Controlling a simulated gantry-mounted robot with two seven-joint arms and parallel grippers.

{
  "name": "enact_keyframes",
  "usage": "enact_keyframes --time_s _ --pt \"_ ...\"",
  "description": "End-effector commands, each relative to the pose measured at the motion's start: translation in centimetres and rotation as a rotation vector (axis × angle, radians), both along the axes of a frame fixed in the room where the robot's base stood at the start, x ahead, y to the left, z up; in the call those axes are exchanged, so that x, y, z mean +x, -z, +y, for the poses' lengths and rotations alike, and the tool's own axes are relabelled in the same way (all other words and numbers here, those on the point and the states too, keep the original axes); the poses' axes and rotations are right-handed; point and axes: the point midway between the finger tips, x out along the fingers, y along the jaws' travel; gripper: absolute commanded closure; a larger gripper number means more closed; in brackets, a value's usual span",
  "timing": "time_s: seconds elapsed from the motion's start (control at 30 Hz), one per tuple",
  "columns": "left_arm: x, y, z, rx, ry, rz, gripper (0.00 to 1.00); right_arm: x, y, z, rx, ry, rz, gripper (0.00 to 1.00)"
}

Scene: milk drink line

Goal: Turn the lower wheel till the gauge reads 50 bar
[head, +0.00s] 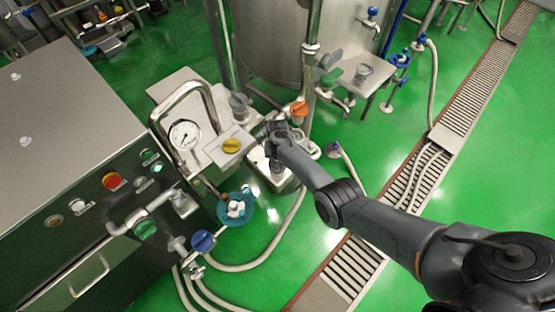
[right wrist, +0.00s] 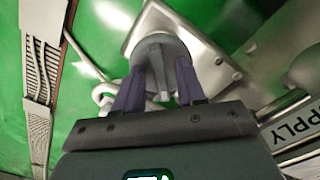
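The pressure gauge (head: 184,134) has a white round dial inside a bent metal tube on the machine. Its reading is too small to tell. My right gripper (head: 274,136) is at the metal block right of the gauge, pointing down. In the right wrist view, a grey round wheel (right wrist: 160,50) sits on a bright metal plate. The two dark fingers (right wrist: 160,75) stand apart on either side of it, with a small stem between them and gaps beside the stem. Contact with the wheel cannot be told. In the head view this wheel is largely hidden by my gripper. My left gripper is out of view.
A blue bowl (head: 223,216) with white pieces stands below. A steel tank (head: 280,40) rises behind. Hoses cross the green floor near the drain grate (head: 355,271).

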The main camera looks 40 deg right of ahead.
Motion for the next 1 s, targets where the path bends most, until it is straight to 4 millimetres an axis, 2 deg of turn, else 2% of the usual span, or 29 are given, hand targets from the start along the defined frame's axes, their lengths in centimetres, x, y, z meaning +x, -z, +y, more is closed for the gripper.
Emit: enact_keyframes --time_s 0.27,0.7,1.0 --pt "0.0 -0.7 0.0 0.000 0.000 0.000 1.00 0.0 -1.2 0.0 0.000 0.000 0.000 0.61" --pt "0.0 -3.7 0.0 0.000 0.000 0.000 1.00 0.0 -8.2 0.0 -0.001 0.000 -0.002 0.61" --pt "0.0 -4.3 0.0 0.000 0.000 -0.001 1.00 0.0 -10.6 0.0 0.001 0.000 0.001 0.61"
